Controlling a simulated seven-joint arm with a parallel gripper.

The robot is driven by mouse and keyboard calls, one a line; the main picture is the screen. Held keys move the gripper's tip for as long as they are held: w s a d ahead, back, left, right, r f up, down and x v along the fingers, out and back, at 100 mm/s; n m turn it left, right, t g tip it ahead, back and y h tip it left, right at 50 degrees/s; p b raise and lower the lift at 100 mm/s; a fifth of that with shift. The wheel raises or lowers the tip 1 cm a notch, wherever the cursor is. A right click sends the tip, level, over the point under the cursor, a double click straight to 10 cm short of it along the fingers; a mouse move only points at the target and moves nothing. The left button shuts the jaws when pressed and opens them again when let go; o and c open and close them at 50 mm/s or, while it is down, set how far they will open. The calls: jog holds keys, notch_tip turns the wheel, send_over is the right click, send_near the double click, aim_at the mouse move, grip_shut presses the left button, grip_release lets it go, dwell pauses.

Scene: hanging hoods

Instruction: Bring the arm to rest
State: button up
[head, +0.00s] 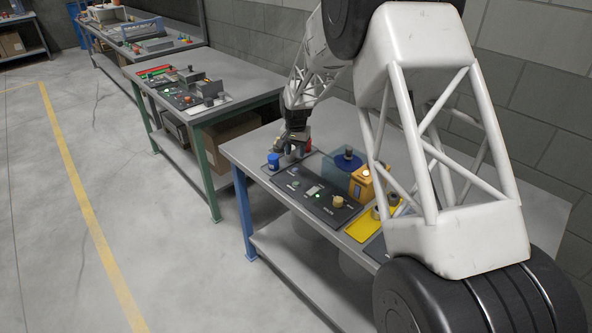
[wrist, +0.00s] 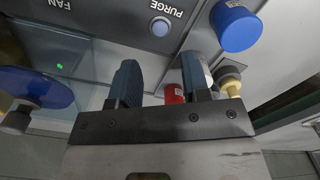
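My gripper (head: 293,148) is at the far left end of the near bench (head: 240,150), low over the control panel (head: 318,203). In the wrist view my gripper (wrist: 161,68) has its two blue-grey fingers apart, with no object held between them. A red cylindrical part (wrist: 174,93) shows behind the gap, close to the right finger; I cannot tell whether they touch. A blue cap (wrist: 236,27) is beside the right fingertip, and the PURGE button (wrist: 160,26) lies just beyond the fingers. My white lattice arm crosses the right of the head view and hides part of the bench.
A blue disc (head: 348,160), an orange box (head: 362,185) with a lit lamp, a beige knob (head: 338,201) and a yellow plate (head: 370,226) stand on the near bench. A block wall (head: 530,100) runs behind. The floor (head: 150,190) to the left is clear.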

jog(key=o, duration=1)
jog(key=s+d+r, duration=0.4)
jog(key=d+r, duration=0.3)
jog(key=r, duration=0.2)
jog(key=s+d+r, duration=0.4)
jog(key=d+r, duration=0.4)
jog(key=r, duration=0.2)
jog(key=s+d+r, duration=0.4)
jog(key=d+r, duration=0.4)
jog(key=r, duration=0.2)
jog(key=shift+s+d, duration=0.1)
jog(key=shift+s, duration=0.1)
jog(key=s+r+n+t, duration=0.1)
jog(key=s+r, duration=0.1)
jog(key=s, duration=2.2)
jog(key=shift+n+t, duration=0.8)
jog(key=shift+n, duration=0.1)
jog(key=shift+s+a+f, duration=0.15)
jog(key=shift+s+f, duration=1.2)
jog(key=shift+s, duration=2.1)
jog(key=shift+s+a+f, duration=0.1)
jog(key=shift+s+f, duration=1.2)
jog(key=shift+s, duration=2.1)
jog(key=shift+s+a+f, duration=0.15)
jog(key=shift+s+f, duration=1.2)
jog(key=shift+s, duration=2.1)
